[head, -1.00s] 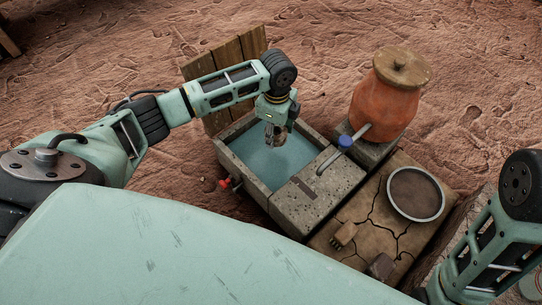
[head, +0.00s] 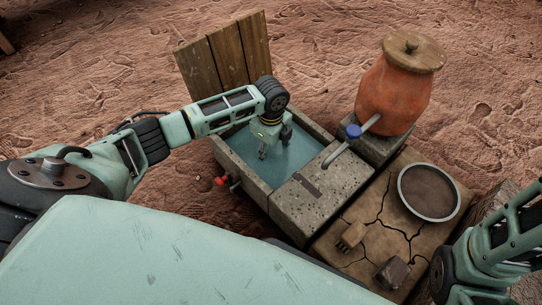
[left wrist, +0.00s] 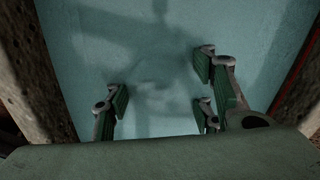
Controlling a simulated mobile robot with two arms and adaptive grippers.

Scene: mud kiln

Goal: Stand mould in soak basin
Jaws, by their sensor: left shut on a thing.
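The soak basin (head: 285,206) is a grey stone trough of blue-green water (head: 295,155). My left gripper (head: 263,155) points down inside it, near its far left part, low at the water. In the left wrist view, its fingers (left wrist: 158,95) stand apart between the basin walls, over the water. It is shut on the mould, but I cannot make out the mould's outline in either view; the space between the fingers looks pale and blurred. My right arm enters at the right edge; its gripper is outside the frame.
A wooden board (head: 228,55) stands behind the basin. An orange lidded jar (head: 392,98) has a spout with a blue tap (head: 353,131). A cracked slab (head: 375,215) holds a round dark-topped dish (head: 428,193), a brush (head: 351,235) and a dark block (head: 393,272). A red tap (head: 219,181) juts from the basin.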

